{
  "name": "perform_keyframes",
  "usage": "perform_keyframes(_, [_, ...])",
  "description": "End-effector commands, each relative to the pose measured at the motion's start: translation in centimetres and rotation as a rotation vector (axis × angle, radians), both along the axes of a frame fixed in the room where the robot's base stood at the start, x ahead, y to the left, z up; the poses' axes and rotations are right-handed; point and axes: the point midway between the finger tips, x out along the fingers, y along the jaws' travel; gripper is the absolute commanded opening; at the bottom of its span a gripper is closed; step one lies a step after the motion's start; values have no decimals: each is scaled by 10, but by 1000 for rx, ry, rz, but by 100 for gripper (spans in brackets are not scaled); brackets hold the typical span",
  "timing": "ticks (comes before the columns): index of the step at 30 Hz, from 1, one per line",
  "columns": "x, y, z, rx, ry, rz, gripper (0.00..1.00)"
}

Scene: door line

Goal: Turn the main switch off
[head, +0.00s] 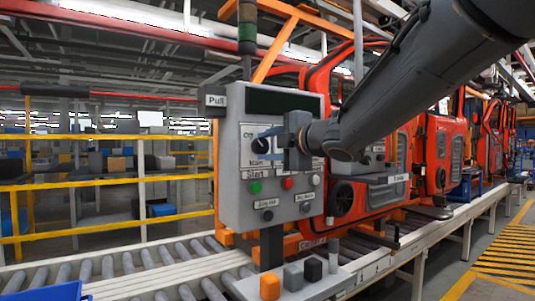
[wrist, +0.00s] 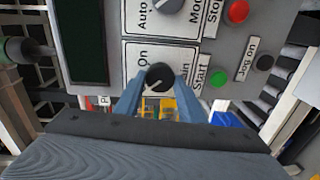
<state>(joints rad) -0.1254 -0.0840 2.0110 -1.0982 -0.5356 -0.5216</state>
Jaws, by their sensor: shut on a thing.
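The grey control box (head: 235,190) stands upright beside the conveyor. Its main switch is a round black knob (wrist: 160,76), with an "On" label at its upper left in the wrist view and a partly covered "Main" label. A pale mark shows on the knob's lower left side. My gripper (wrist: 159,86) has its two blue-grey fingers on either side of the knob, shut on it. In the head view the main switch (head: 260,146) is partly covered by my gripper (head: 272,137). The "Off" label shows at its upper left there; the fingers hide that area in the wrist view.
A green start button (wrist: 220,78), a red stop button (wrist: 237,12) and a black jog button (wrist: 264,62) sit close by. A lever marked "Pull" (head: 215,100) juts from the box's left. Red door frames (head: 375,190) stand on the right.

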Motion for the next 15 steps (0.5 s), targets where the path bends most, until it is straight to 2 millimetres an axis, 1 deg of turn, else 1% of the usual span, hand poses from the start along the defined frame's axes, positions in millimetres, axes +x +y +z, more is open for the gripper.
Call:
perform_keyframes(6, [0, 0, -1, -47, -31, -1, 14])
perform_keyframes(15, [0, 0, 0, -61, -40, -1, 14])
